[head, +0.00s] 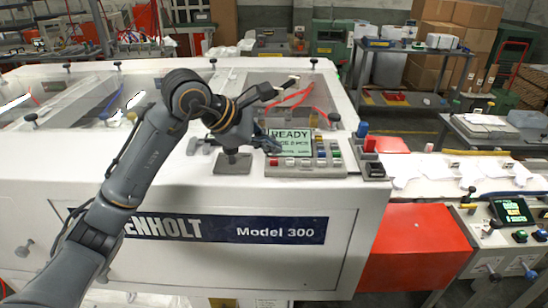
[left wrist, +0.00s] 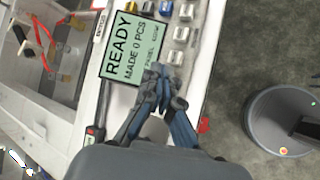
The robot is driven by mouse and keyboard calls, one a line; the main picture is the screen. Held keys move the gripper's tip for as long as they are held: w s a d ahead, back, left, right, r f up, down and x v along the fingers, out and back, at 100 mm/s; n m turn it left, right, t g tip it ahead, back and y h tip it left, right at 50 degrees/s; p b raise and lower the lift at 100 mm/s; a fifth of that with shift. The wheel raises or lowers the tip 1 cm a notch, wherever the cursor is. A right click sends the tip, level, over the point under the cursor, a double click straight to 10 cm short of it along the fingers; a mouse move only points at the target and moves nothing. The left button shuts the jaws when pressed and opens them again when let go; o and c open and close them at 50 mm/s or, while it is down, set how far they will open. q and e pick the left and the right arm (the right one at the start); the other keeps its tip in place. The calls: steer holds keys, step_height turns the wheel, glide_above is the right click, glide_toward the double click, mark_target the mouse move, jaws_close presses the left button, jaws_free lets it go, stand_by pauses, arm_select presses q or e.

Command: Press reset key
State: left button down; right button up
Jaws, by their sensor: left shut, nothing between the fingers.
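The control panel (head: 330,171) sits on the white machine's top front edge. Its green screen (head: 291,137) reads READY; in the left wrist view the screen (left wrist: 130,45) also shows MADE 0 PCS. Small coloured and metallic keys stand beside and below the screen; a silver key (left wrist: 175,57) shows in the left wrist view. I cannot read a reset label on any key. My left gripper (head: 271,144) is shut and empty at the screen's left edge in the head view. In the left wrist view its fingertips (left wrist: 159,76) overlap the screen's lower corner, near the silver keys; contact cannot be told.
A grey plate (head: 234,168) lies left of the panel, below my wrist. A block with blue and red tops (head: 370,150) stands right of it. Another panel with a dark screen (head: 512,210) is at far right.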

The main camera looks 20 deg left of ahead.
mark_target(270, 161)
arm_select(q)
steer(key=shift+r+p, duration=1.55)
steer(key=shift+r, duration=0.95)
